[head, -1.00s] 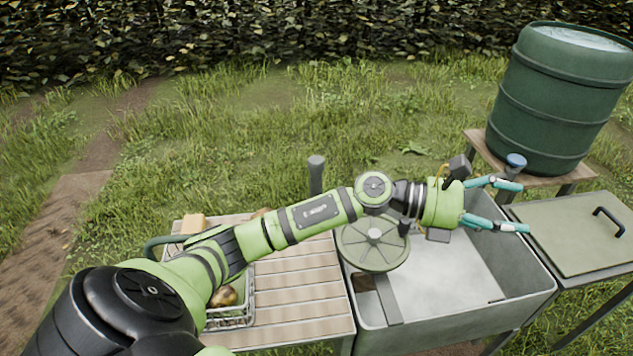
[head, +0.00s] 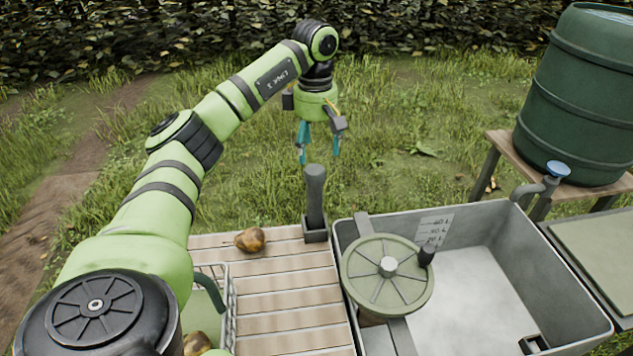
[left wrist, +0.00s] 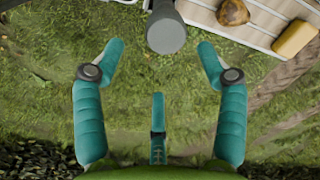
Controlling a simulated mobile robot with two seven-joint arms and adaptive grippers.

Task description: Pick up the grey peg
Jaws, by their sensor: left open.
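The grey peg (head: 315,192) stands upright in a small dark holder (head: 316,229) at the back right corner of the slatted table. In the left wrist view the peg (left wrist: 166,32) shows end-on, its round top just beyond and between the fingertips. My left gripper (head: 319,158) points down behind and above the peg in the head view, open and empty. In the left wrist view its teal fingers (left wrist: 160,55) are spread apart, with the peg not between them. My right gripper is not in view.
A brown pear (head: 250,240) lies on the slatted table (head: 285,311), left of the peg. A wire basket (head: 231,309) stands at the left. A yellow block (left wrist: 294,39) lies near the pear.

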